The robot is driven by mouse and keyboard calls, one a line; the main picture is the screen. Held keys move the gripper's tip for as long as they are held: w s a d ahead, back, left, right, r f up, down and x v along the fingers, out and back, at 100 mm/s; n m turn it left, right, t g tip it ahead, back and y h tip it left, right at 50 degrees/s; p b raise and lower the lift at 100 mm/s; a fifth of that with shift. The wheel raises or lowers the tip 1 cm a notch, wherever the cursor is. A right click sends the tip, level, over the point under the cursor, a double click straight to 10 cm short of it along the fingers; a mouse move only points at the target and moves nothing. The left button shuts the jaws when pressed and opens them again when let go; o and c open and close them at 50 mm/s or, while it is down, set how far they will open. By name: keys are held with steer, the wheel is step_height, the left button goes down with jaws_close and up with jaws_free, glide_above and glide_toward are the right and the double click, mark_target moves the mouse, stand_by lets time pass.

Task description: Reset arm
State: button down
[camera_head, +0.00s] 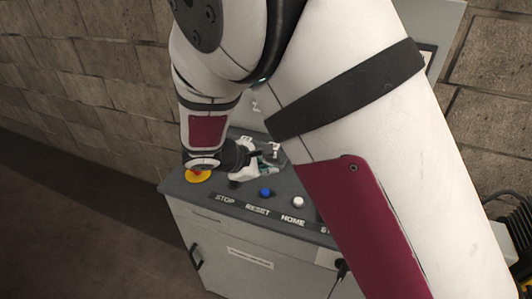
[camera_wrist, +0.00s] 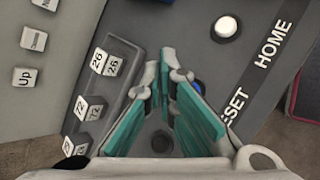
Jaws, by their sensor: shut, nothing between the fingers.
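The control console (camera_head: 220,238) stands beside the wall with a row of labels reading STOP, RESET, HOME. The blue button (camera_head: 265,192) is above the RESET label (camera_head: 257,210). My gripper (camera_head: 274,150) is shut and empty, over the console top behind the blue button. In the wrist view my gripper (camera_wrist: 169,82) has its teal fingers drawn together at the tips. A sliver of the blue button (camera_wrist: 197,87) shows beside the right finger, which hides most of it. The RESET label (camera_wrist: 237,105) is partly covered by the finger.
A white button (camera_head: 298,202) stands right of the blue one, above HOME. A red button on a yellow base (camera_head: 199,174) stands at the left end. In the wrist view, numbered keys (camera_wrist: 98,61) lie left of the fingers. A block wall (camera_head: 100,70) is behind.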

steer(key=s+d+r+m+g+y, duration=0.1)
steer(key=s+d+r+m+g, duration=0.1)
steer(key=s+d+r+m, duration=0.45)
steer(key=s+d+r+m+g+y, duration=0.1)
steer(key=s+d+r+m+y, duration=0.15)
steer(key=d+r, duration=0.6)
steer(key=s+d+r+m+t+y, duration=0.1)
steer(key=s+d+r+m, duration=0.1)
steer(key=s, duration=0.6)
steer(key=s+d+r+m+t+y, duration=0.1)
steer(key=s+d+r+m+y, duration=0.1)
steer(key=s+r+m, duration=0.3)
steer(key=shift+s+d+m, duration=0.25)
steer(key=shift+s+m, duration=0.85)
steer(key=shift+s, duration=0.85)
steer(key=shift+r, duration=0.15)
